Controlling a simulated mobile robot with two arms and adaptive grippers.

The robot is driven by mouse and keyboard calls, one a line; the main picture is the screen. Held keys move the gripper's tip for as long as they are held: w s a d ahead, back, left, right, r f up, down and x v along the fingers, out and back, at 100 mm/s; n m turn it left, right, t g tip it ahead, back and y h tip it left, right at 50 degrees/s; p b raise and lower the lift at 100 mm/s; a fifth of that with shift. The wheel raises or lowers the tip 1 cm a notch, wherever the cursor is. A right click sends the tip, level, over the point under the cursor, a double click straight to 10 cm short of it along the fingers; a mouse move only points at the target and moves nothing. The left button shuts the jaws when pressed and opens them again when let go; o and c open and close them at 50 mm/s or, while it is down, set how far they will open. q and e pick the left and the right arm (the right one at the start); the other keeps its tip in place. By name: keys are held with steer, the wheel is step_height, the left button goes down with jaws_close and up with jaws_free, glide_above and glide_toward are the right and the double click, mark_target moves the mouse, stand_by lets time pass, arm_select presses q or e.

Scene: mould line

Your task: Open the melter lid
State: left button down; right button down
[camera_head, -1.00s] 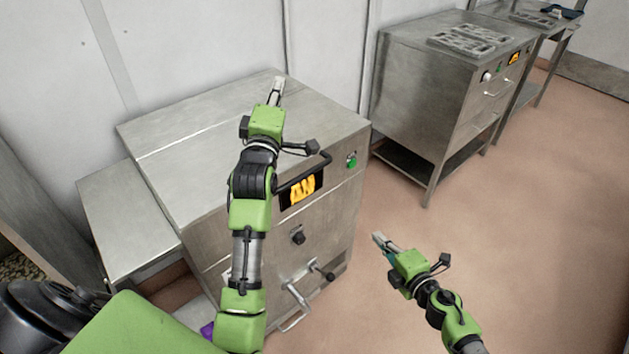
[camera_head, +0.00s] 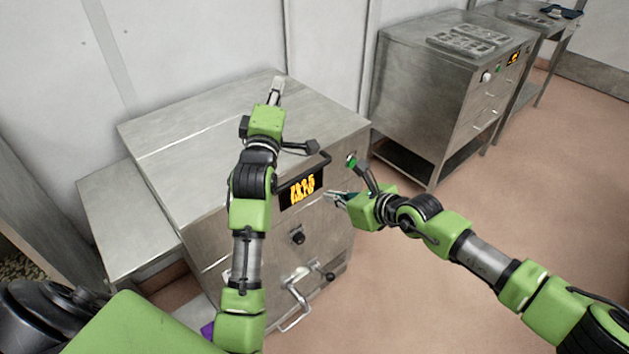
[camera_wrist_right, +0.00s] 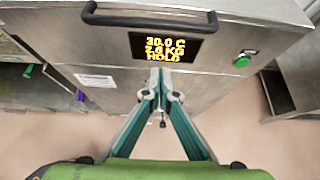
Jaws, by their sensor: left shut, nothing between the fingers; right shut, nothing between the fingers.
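The melter (camera_head: 190,165) is a steel cabinet with a flat closed lid (camera_head: 215,125) on top. A dark bar handle (camera_head: 318,166) runs along the lid's front edge, partly behind my left arm; it also shows whole in the right wrist view (camera_wrist_right: 150,20). My left gripper (camera_head: 278,84) is shut and empty above the back of the lid. My right gripper (camera_head: 330,195) is shut and empty in front of the melter's front face, just right of the display (camera_head: 300,190). In the right wrist view its fingertips (camera_wrist_right: 160,80) lie below the display and the handle, apart from the handle.
A green button (camera_wrist_right: 242,61) sits right of the display, which reads 30.0 C and HOLD. A knob (camera_head: 298,237) and a tap with a lever (camera_head: 300,285) are lower on the front. A second steel cabinet (camera_head: 420,80) with moulds stands right, with open floor before it.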

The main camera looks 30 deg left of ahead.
mark_target(309, 173)
steer(key=w+a, duration=0.2)
steer(key=a, duration=0.4)
steer(key=shift+w+a+r, duration=0.15)
steer(key=shift+w+a, duration=0.1)
steer(key=shift+w, duration=0.1)
stand_by(0.4)
steer(key=shift+r, duration=1.2)
arm_select(q)
steer(key=c, duration=2.4)
jaws_free()
steer(key=shift+o, duration=0.2)
